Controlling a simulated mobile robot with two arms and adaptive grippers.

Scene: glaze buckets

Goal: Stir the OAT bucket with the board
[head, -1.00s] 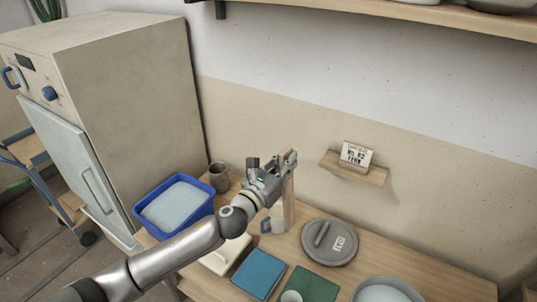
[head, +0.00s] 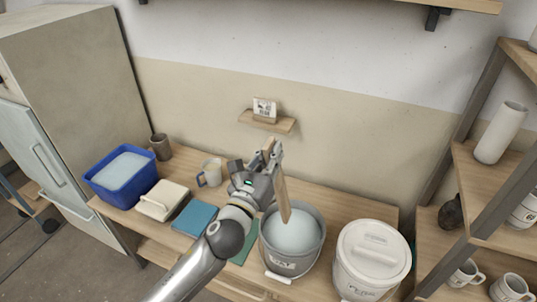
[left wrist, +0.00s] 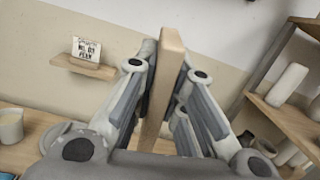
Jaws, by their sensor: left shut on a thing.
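My left gripper (head: 268,160) is shut on the upper part of a flat wooden board (head: 283,197). The board also shows upright between the fingers in the left wrist view (left wrist: 162,85). Its lower end hangs over the mouth of an open grey bucket (head: 290,262). The bucket holds pale blue-grey glaze and has a front label too small to read surely. The board's tip shows whole against the glaze and seems above it; I cannot tell the exact gap. My right gripper is not in view.
A white lidded bucket (head: 372,262) stands close right of the grey one. A wooden shelf unit (head: 500,165) stands at the right.

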